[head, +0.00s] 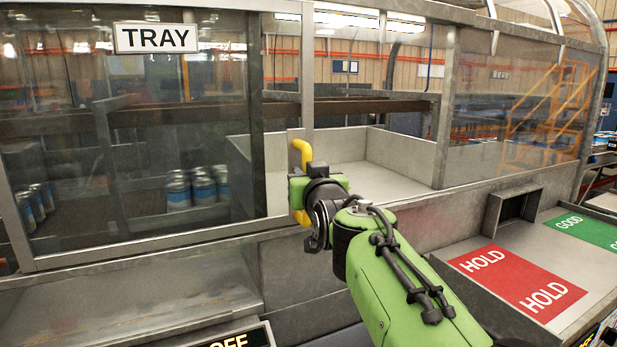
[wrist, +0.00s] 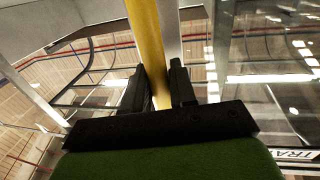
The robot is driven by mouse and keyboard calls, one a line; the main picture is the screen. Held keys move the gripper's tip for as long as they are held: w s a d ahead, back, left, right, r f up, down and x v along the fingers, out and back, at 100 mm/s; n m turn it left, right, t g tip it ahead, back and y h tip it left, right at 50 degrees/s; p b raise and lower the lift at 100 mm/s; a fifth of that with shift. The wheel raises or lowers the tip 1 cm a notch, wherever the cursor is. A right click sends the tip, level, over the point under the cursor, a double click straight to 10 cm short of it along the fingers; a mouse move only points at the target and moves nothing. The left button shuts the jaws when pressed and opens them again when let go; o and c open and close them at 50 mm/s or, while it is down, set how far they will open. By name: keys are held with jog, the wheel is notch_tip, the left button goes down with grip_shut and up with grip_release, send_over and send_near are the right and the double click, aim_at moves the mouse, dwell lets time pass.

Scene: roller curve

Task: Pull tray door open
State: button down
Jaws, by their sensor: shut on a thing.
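The tray door is a glass panel in a grey metal frame (head: 258,120), with a white TRAY sign (head: 155,38) on it. Its yellow handle (head: 302,150) is upright on the door's right edge. My gripper (head: 300,182) is at the handle, and my green arm hides part of it. In the wrist view the yellow handle (wrist: 146,45) runs between the two black fingers of my gripper (wrist: 158,85), which are shut on it. To the right of the door there is an opening with a pale, empty tray (head: 390,160) inside.
Several blue-banded cans (head: 190,190) stand behind the glass at left. A fixed glass panel (head: 515,120) is right of the opening. A red HOLD area (head: 515,280) and a green GOOD area (head: 585,228) lie on the counter at right.

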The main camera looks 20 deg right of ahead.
jog(key=c, duration=1.1)
grip_release()
jog(key=shift+s, duration=0.1)
jog(key=s+a, duration=0.1)
jog(key=s, duration=0.4)
jog(key=s+b, duration=0.1)
jog(key=s, duration=0.4)
jog(key=s+a, duration=0.1)
jog(key=s, duration=0.4)
jog(key=shift+s+a, duration=0.15)
jog(key=shift+a, duration=0.2)
jog(key=s+a+f+g+y+p, duration=0.1)
jog(key=s+a+f+g+p, duration=0.1)
jog(key=s+f+g, duration=0.2)
jog(key=s+a+f+n+g+y+p, duration=0.1)
jog(key=s+f+g, duration=0.3)
jog(key=s+f, duration=0.4)
jog(key=s+a+f+n+g+y+p, duration=0.1)
jog(key=s+a+f+g+p, duration=0.2)
jog(key=s+f, duration=0.4)
jog(key=shift+s+a+f+g, duration=0.1)
jog(key=shift+a+f+g, duration=0.1)
jog(key=shift+f+g, duration=0.4)
